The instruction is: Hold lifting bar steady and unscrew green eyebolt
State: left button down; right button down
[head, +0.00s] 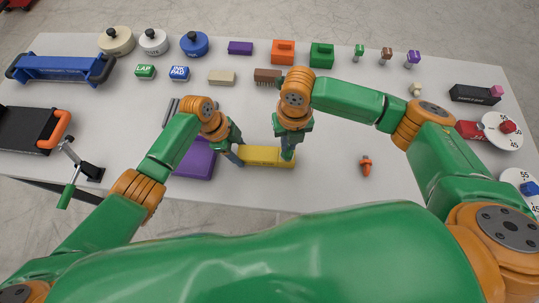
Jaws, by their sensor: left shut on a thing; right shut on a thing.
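The yellow lifting bar (263,152) lies on the grey table near its front edge, at the middle of the head view. My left gripper (239,158) is shut on the bar's left end. My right gripper (287,156) points down over the bar's right part and is shut on the green eyebolt. Its fingers hide most of the eyebolt, and I cannot tell how far it is screwed in.
A purple block (196,161) lies close left of the bar. A small orange piece (366,165) lies to the right. A clamp with a green handle (67,195) is at the front left edge. Blocks and stamps line the back; free table lies right of the bar.

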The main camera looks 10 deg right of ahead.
jog(key=shift+r, duration=0.15)
jog(key=shift+r, duration=2.85)
pick_arm(q)
jog(key=shift+c, duration=0.6)
grip_release()
jog(key=v, duration=1.2)
jog(key=shift+a, duration=0.1)
